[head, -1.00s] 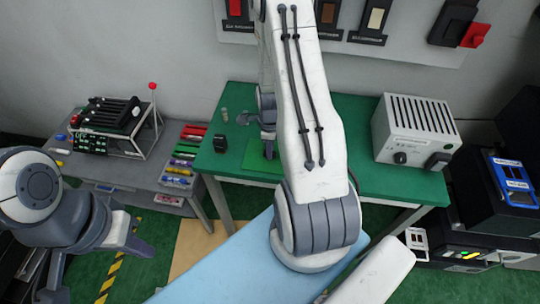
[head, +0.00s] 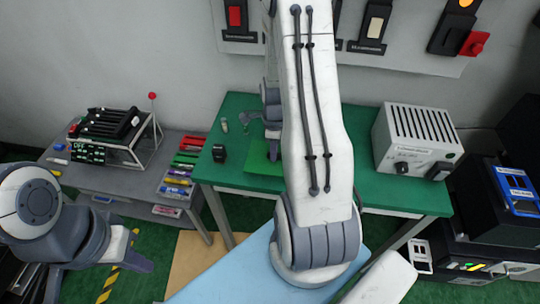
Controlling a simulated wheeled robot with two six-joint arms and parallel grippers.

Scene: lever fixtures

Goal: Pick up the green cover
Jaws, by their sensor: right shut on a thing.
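A bright green flat piece, which I take for the green cover (head: 257,160), shows on the green table just left of my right forearm. My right gripper (head: 273,150) points down at it and is shut on it. My forearm hides the right part of the piece and of the gripper, so I cannot tell whether the piece is off the tabletop. My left gripper (head: 98,275) is at the lower left, low and away from the table, with its fingers apart and empty.
A white slotted box (head: 418,135) stands on the right of the green table (head: 375,185). A small black item (head: 219,153) lies at its left. A grey bench (head: 125,178) at left holds a rack (head: 118,125) and coloured pieces. Wall switches hang behind.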

